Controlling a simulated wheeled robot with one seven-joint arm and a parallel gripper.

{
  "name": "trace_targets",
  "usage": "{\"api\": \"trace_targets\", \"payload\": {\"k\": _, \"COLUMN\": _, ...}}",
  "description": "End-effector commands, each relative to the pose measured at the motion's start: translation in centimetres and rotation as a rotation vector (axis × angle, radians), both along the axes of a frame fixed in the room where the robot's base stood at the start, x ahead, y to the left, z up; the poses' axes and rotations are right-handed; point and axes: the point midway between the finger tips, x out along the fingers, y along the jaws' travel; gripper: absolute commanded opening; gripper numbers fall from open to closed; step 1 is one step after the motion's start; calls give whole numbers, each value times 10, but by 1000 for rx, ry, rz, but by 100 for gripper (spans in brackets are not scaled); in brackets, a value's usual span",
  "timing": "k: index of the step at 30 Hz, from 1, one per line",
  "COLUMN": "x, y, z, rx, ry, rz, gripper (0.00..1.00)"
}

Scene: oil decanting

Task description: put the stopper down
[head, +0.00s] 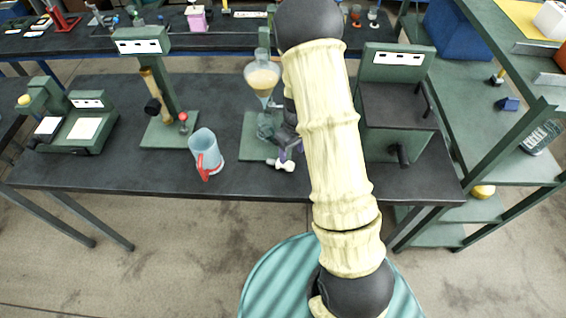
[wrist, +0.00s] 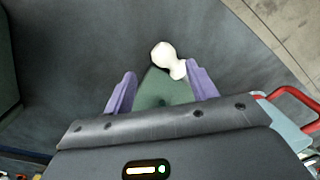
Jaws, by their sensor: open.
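The white stopper (head: 282,165), with a rounded knob, lies at the front edge of a green stand base (head: 253,139) on the dark table. In the wrist view the stopper (wrist: 164,54) is just beyond the fingertips, closer to the right one. Its narrow end is close to that finger; I cannot tell whether they touch. My gripper (wrist: 160,74) is open, its two purple fingers spread with the green base showing between them. In the head view my gripper (head: 288,149) is low beside the stand, partly hidden by my arm.
A glass funnel (head: 262,78) holding yellowish liquid stands on the green stand, close behind my gripper. A green machine (head: 398,105) is to the right. The table front between jug and stand is clear.

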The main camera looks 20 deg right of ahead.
Motion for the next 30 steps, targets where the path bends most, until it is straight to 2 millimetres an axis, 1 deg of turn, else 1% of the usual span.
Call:
{"api": "trace_targets", "payload": {"k": 3, "x": 0, "y": 0, "z": -3, "rx": 0, "ry": -1, "rz": 0, "gripper": 57}}
{"api": "trace_targets", "payload": {"k": 11, "x": 0, "y": 0, "z": -3, "rx": -1, "ry": 0, "rz": 0, "gripper": 57}}
{"api": "trace_targets", "payload": {"k": 14, "x": -1, "y": 2, "z": -7, "rx": 0, "ry": 2, "rz": 1, "gripper": 57}}
{"api": "trace_targets", "payload": {"k": 20, "x": -5, "y": 7, "z": -27, "rx": 0, "ry": 4, "rz": 0, "gripper": 57}}
{"api": "trace_targets", "payload": {"k": 24, "x": -5, "y": 9, "z": -44, "rx": 1, "ry": 3, "rz": -2, "gripper": 57}}
{"api": "trace_targets", "payload": {"k": 27, "x": -5, "y": 10, "z": -52, "rx": 1, "ry": 0, "rz": 0, "gripper": 57}}
{"api": "trace_targets", "payload": {"k": 30, "x": -5, "y": 10, "z": -54, "rx": 0, "ry": -1, "rz": 0, "gripper": 57}}
